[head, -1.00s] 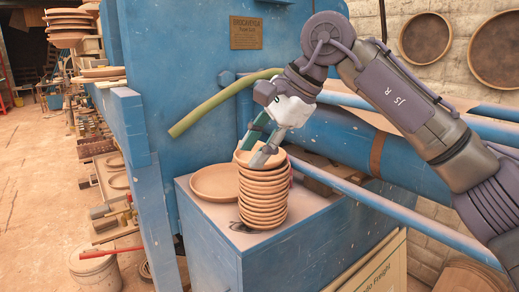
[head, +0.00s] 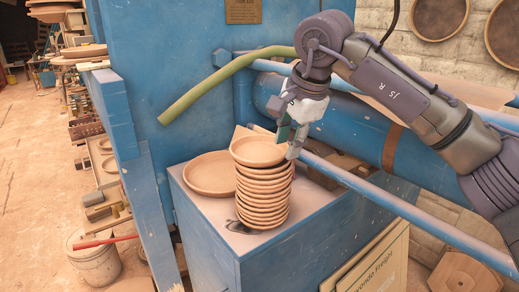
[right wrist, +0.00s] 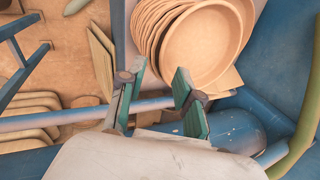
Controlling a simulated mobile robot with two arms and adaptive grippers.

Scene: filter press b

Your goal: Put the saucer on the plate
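A tall stack of round terracotta saucers stands on the blue box; its top saucer (head: 258,150) lies face up and empty. A wider, shallow terracotta plate (head: 205,174) lies empty to the left, behind the stack. My right gripper (head: 291,142) is at the right side of the stack's top, by the rim. In the right wrist view, my right gripper (right wrist: 158,100) has its two green-padded fingers apart with nothing between them. The top saucer (right wrist: 200,45) lies beyond the fingertips there; whether a finger touches it I cannot tell. My left gripper is out of view.
The blue box (head: 222,225) carries the stack and plate. A blue press panel (head: 185,60) rises behind, with a green hose (head: 215,85) crossing it. Blue pipes (head: 390,200) run right of the stack. Shelves with wares (head: 105,150) stand left, and the floor there is partly clear.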

